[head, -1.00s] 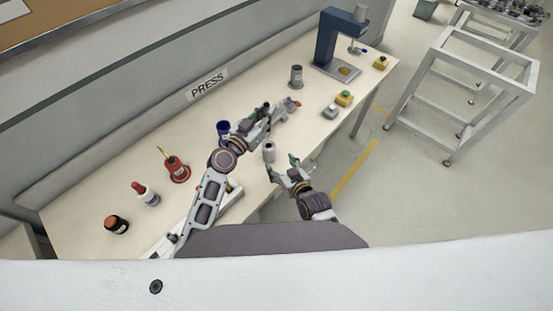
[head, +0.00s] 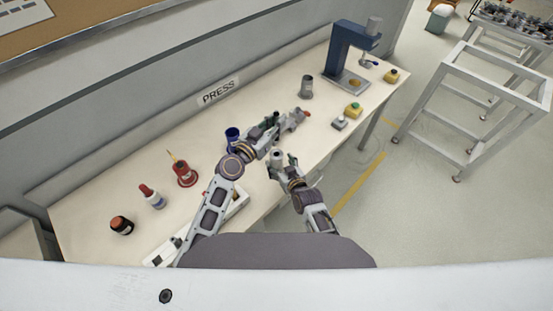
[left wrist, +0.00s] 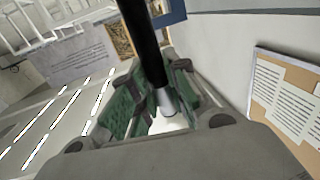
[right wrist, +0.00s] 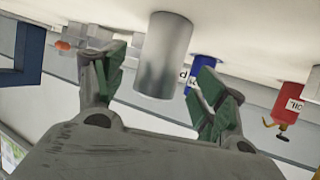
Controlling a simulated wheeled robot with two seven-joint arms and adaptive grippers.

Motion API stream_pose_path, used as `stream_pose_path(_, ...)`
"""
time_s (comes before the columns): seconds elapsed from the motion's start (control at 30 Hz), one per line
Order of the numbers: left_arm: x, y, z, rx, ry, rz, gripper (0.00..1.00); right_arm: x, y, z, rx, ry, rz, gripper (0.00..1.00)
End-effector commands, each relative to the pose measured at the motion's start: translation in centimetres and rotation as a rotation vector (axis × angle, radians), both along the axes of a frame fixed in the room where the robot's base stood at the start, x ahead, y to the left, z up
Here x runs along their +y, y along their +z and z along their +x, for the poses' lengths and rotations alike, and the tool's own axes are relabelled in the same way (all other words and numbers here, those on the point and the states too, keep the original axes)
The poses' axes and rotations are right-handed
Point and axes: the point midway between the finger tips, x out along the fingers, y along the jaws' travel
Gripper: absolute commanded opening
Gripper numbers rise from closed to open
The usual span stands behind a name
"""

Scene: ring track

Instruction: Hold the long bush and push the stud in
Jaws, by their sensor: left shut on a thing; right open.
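The long bush, a grey metal cylinder (head: 277,156), stands upright near the table's front edge. In the right wrist view, which is upside down, the bush (right wrist: 163,55) stands between the spread fingers of my right gripper (right wrist: 155,85). That gripper (head: 281,162) is open, and a gap shows on each side of the bush. My left gripper (head: 274,120) is above the table, behind the bush. In the left wrist view, its green pads (left wrist: 150,100) are shut on a dark rod (left wrist: 146,45) with a bright metal end. I cannot tell if this is the stud.
A darker grey cylinder (head: 306,87) and the blue press (head: 347,55) stand farther along the table. A blue cup (head: 232,136), a red can (head: 185,174) and bottles (head: 152,197) stand to the left.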

Motion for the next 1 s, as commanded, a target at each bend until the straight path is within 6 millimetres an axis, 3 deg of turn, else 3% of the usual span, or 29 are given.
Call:
stream_pose_path(0.5,0.0,0.0,0.0,-0.001,0.000,-0.001,0.00,1.4,-1.4,3.3,0.000,0.000,-0.001,0.71)
stream_pose_path(0.97,0.0,0.0,0.0,-0.001,0.000,-0.001,0.00,1.5,-1.6,3.7,-0.001,0.000,0.000,0.71)
stream_pose_path(1.0,0.0,0.0,0.0,-0.001,0.000,-0.001,0.00,1.5,-1.6,3.7,-0.001,0.000,0.000,0.67)
